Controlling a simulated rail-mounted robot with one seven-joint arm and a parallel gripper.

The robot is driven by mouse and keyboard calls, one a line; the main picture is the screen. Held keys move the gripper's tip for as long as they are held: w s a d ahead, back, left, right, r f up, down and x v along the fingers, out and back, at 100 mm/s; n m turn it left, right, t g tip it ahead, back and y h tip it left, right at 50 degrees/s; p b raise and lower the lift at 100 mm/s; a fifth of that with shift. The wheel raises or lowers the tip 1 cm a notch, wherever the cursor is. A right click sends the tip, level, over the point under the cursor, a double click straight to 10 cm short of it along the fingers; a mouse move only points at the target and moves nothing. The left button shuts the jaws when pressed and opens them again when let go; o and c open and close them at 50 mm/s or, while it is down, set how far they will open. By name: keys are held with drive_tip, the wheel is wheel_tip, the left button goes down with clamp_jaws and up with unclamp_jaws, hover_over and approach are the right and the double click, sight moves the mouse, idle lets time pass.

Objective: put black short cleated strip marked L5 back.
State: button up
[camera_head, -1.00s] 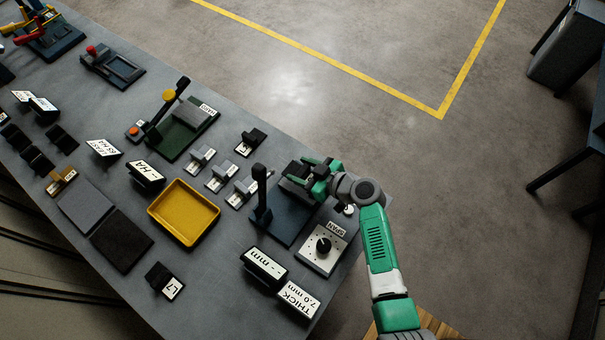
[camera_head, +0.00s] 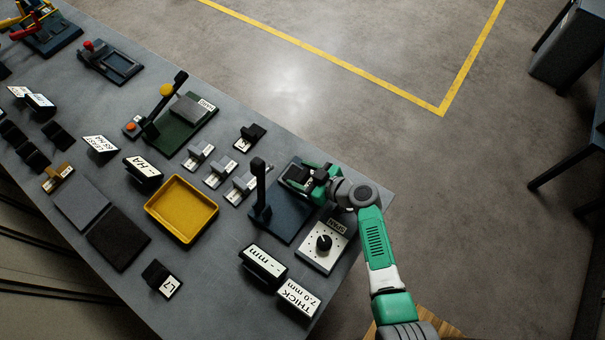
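My gripper (camera_head: 312,180) is green and black and hangs over the far right end of the dark blue press base (camera_head: 283,222), near the bench's right corner. Its fingers are dark and small, so I cannot tell whether they are open or hold a strip. A black piece with a white tag (camera_head: 250,136) stands behind the grey blocks, but I cannot read its tag surely. Another black piece on a stand (camera_head: 160,277) at the front is tagged L7. I cannot make out a strip marked L5.
A black upright lever (camera_head: 259,187) stands left of my gripper. A white dial panel (camera_head: 322,246) and display signs (camera_head: 264,263) lie in front. A yellow tray (camera_head: 181,209), several grey blocks (camera_head: 219,173) and a green press (camera_head: 183,123) are further left. Bare bench lies around the L7 stand.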

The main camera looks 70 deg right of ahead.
sight(304, 176)
drive_tip(key=shift+o, duration=1.1)
drive_tip(key=shift+r, duration=0.1)
drive_tip(key=shift+r+p, duration=0.2)
drive_tip(key=shift+p, duration=0.5)
drive_tip(key=v, duration=0.4)
drive_tip(key=shift+s+f, duration=0.1)
drive_tip(key=shift+f, duration=0.25)
drive_tip(key=shift+s+a+r, duration=0.1)
drive_tip(key=shift+s+r, duration=0.15)
drive_tip(key=shift+s, duration=0.15)
